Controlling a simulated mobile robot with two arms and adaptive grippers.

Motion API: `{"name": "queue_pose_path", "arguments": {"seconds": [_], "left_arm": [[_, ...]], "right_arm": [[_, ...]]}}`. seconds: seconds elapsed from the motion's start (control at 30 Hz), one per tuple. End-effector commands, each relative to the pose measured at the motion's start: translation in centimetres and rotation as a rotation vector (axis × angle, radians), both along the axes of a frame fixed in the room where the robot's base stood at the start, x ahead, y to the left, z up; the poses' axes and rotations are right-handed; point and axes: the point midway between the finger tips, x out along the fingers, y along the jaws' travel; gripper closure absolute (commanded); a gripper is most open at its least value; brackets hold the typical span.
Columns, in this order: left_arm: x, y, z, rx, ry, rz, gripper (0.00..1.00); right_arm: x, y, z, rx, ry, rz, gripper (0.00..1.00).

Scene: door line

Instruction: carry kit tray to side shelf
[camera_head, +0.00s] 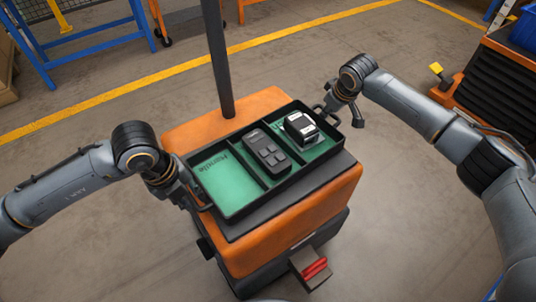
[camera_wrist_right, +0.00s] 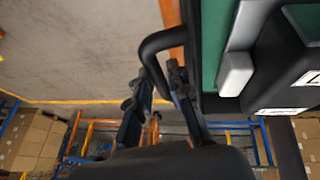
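The kit tray (camera_head: 224,212) is black with a green inside and three compartments. It lies on top of an orange cart. Its left compartment is empty, the middle holds a dark grey remote-like device (camera_head: 267,150), and the right holds a black and white box (camera_head: 300,128). My right gripper (camera_head: 343,108) is at the tray's right handle (camera_head: 325,112). In the right wrist view its fingers (camera_wrist_right: 158,90) are apart, with the black handle (camera_wrist_right: 152,55) close to the tips. My left gripper (camera_head: 186,198) is at the tray's left handle; whether its fingers are closed is hidden.
The orange cart (camera_head: 285,225) has a dark upright post (camera_head: 219,60) behind the tray. An orange and black unit (camera_head: 495,80) with a blue bin stands at the far right. Blue racks (camera_head: 95,45) stand at the back left. The floor around the cart is clear.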

Motion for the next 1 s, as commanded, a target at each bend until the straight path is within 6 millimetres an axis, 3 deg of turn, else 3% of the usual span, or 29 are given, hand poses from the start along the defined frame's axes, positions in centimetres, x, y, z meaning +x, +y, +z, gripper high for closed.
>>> {"name": "queue_pose_path", "arguments": {"seconds": [0.3, 0.4, 0.43, 1.0], "left_arm": [[0.02, -0.04, -0.22, 0.0, 0.0, 0.0, 0.77], [0.02, -0.04, -0.21, 0.0, 0.0, -0.001, 0.95], [0.02, -0.04, -0.21, 0.0, 0.0, -0.001, 1.0], [0.07, -0.04, 0.35, -0.001, -0.002, -0.001, 1.0]], "right_arm": [[0.06, 0.06, -0.23, 0.0, 0.001, 0.001, 0.81], [0.05, 0.06, -0.22, 0.001, 0.001, 0.0, 1.0], [0.06, 0.05, -0.22, 0.001, 0.001, 0.0, 1.0], [0.17, 0.04, 0.45, 0.0, -0.004, 0.0, 1.0]]}}
